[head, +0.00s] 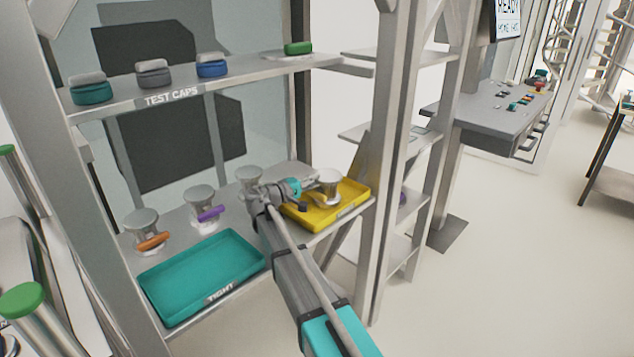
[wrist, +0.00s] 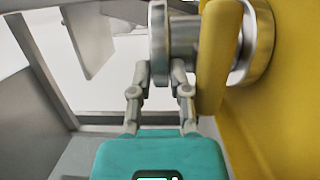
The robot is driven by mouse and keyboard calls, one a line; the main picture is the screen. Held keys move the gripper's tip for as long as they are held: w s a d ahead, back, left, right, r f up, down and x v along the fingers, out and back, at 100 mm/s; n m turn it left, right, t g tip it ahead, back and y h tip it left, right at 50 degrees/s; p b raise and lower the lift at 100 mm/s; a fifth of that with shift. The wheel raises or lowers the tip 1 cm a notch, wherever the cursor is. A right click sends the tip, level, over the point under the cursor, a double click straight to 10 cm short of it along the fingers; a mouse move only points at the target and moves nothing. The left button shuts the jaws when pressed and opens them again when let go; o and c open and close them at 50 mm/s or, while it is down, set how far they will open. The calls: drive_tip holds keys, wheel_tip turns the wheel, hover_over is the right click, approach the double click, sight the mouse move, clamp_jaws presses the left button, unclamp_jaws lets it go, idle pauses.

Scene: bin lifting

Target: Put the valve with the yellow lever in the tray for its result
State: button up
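The valve with the yellow lever (wrist: 216,60) stands upright at the yellow tray (head: 350,206), with its top flange (wrist: 158,45) and round base showing in the wrist view. In the head view its silver top (head: 328,178) shows over the tray, and its lever is hard to make out. My gripper (wrist: 161,72) reaches in from the side, its two fingers closed about the top flange, one on each face. The base is close to the tray floor; I cannot tell if it rests there. The yellow tray's label is too small to read.
A teal tray (head: 200,277) marked TIGHT is empty on the left. Behind it stand valves with an orange lever (head: 152,241) and a purple lever (head: 210,213). Another valve (head: 248,177) is partly hidden by my arm. The TEST CAPS shelf (head: 215,84) overhangs; a post flanks the yellow tray.

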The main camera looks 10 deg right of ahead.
drive_tip(key=o, duration=0.4)
drive_tip(key=shift+s+r, duration=0.1)
drive_tip(key=shift+r, duration=0.1)
drive_tip(key=v, duration=1.2)
idle(0.5)
